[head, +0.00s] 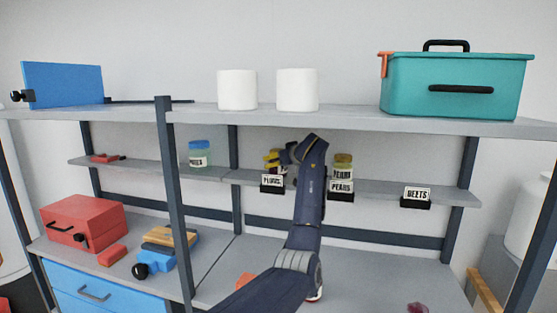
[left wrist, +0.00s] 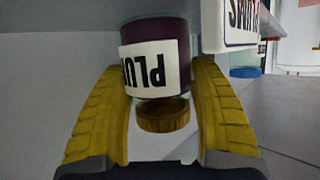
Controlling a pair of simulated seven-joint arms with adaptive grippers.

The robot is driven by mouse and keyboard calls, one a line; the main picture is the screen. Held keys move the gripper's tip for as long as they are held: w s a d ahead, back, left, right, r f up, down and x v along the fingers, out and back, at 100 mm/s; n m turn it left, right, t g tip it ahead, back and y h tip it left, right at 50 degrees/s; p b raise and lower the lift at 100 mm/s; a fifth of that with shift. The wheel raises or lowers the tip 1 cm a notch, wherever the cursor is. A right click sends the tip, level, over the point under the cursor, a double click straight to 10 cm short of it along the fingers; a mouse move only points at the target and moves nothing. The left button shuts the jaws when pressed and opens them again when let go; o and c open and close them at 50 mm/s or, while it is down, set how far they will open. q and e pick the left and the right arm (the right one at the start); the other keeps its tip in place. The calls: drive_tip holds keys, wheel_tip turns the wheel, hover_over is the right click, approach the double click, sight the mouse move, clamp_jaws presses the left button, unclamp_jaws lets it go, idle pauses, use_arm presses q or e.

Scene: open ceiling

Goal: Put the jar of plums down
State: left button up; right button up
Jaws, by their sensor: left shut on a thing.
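The jar of plums (left wrist: 155,48) has dark purple contents, a white label and a gold lid (left wrist: 163,114). It appears upside down in the left wrist view, between the two yellow fingers of my left gripper (left wrist: 163,100). My left gripper is shut on it. In the head view my left gripper (head: 273,160) is at the middle shelf, just behind the PLUMS sign (head: 272,184), and the jar is mostly hidden there. I cannot tell whether the jar's base touches the shelf. My right gripper is not in view.
On the middle shelf (head: 385,189) a PEARS jar (head: 343,163) stands right of my arm, and a blue-lidded jar (head: 200,155) stands to the left. The spot behind the BEETS sign (head: 416,198) looks empty. The upper shelf (head: 345,121) runs above my gripper.

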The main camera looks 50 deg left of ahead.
use_arm(q)
drive_tip(key=shift+f, duration=0.1)
idle(0.3)
drive_tip(key=o, duration=1.6)
drive_tip(key=shift+f, duration=0.1)
drive_tip(key=shift+r, duration=0.2)
drive_tip(key=shift+v, duration=3.8)
